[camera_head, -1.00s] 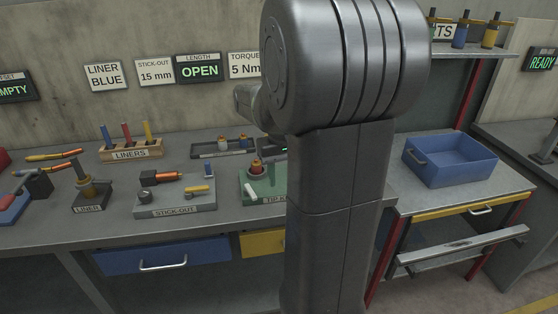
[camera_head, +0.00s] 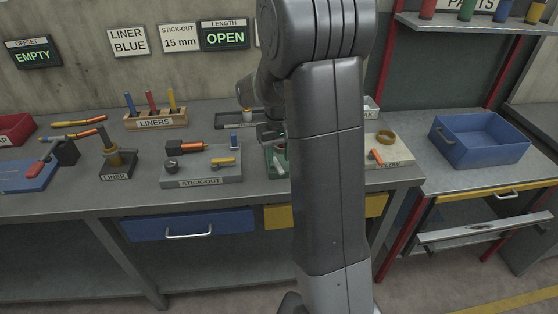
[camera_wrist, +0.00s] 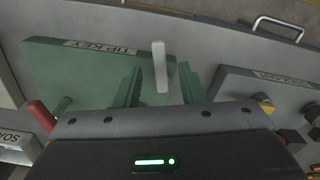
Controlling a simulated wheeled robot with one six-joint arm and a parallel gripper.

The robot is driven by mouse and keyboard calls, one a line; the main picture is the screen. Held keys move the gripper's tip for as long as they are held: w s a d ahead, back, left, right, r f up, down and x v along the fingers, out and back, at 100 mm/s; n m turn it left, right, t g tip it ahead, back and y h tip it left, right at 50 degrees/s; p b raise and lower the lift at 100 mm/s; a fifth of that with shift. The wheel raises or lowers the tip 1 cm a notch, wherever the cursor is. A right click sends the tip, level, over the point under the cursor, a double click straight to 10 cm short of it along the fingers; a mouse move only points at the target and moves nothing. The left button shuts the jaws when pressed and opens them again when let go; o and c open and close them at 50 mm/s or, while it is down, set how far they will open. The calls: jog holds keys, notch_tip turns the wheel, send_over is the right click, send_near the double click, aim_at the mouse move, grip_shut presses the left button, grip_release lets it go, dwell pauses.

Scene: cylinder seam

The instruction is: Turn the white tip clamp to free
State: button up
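The white tip clamp (camera_wrist: 160,66) is a short white lever on the green TIP KEY plate (camera_wrist: 75,75). In the wrist view it stands between the two green-looking fingers of my gripper (camera_wrist: 160,88), with a gap on each side. My gripper is open and holds nothing. I cannot tell how far the fingertips are above the plate. In the head view my arm covers most of the green plate (camera_head: 270,171), and the gripper and clamp are mostly hidden behind it.
The grey STICK-OUT plate (camera_wrist: 265,90) lies close on the right in the wrist view. A red handle (camera_wrist: 41,115) is near the left finger side. In the head view, a LINERS rack (camera_head: 155,120), a pale plate with a brass ring (camera_head: 386,135) and a blue bin (camera_head: 480,140) stand around.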

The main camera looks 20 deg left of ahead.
jog(key=shift+f, duration=1.4)
grip_shut()
jog(key=shift+s+a+m, duration=0.15)
jog(key=shift+a+m, duration=0.1)
jog(key=shift+m, duration=0.55)
jog(key=shift+s+a+m, duration=0.15)
jog(key=shift+a+m, duration=0.05)
jog(key=shift+m, duration=0.6)
grip_release()
notch_tip(320, 180, up, 14)
jog(key=b, duration=0.1)
jog(key=shift+f, duration=0.2)
